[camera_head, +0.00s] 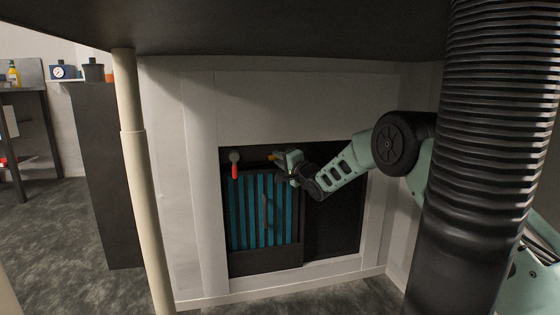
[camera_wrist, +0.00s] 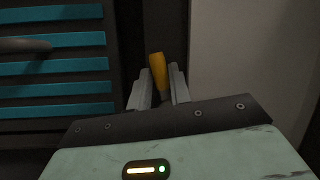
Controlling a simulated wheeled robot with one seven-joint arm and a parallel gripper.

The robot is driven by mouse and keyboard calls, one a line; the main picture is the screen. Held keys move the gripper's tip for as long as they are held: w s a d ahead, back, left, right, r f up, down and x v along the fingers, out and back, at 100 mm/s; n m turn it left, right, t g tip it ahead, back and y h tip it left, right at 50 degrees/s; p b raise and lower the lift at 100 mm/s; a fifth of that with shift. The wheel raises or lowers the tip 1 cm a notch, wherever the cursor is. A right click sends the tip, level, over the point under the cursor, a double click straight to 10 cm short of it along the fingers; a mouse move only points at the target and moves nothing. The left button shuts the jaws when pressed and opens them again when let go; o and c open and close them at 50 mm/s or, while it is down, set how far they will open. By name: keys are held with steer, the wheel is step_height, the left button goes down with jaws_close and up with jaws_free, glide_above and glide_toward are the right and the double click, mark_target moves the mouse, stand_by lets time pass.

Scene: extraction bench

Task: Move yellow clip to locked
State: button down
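The yellow clip (camera_head: 273,157) is at the top of the dark panel in the head view, right of the red clip. In the wrist view the yellow clip (camera_wrist: 158,75) stands upright in the picture, its far end reaching past the fingertips. My gripper (camera_head: 282,160) is at the clip from the right. In the wrist view the fingers of my gripper (camera_wrist: 161,85) lie on both sides of the clip with almost no gap, so it looks shut on it. The clip's base is hidden.
A red clip (camera_head: 235,170) hangs at the panel's upper left. A filter with teal slats (camera_head: 262,212) fills the left of the dark recess (camera_head: 335,225). A pale post (camera_head: 138,185) stands at the left, and a dark overhang (camera_head: 270,25) crosses above.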

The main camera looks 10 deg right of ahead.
steer(key=shift+d+p, duration=0.1)
steer(key=shift+p, duration=0.5)
steer(key=d+f+n+g+h+p, duration=0.4)
steer(key=d+n+p, duration=0.1)
steer(key=n+p, duration=0.7)
steer(key=shift+s+d+f+n+h, duration=0.15)
steer(key=shift+d+n+h, duration=0.25)
steer(key=c, duration=1.3)
jaws_free()
steer(key=shift+a+r, duration=0.2)
steer(key=shift+a+r, duration=0.1)
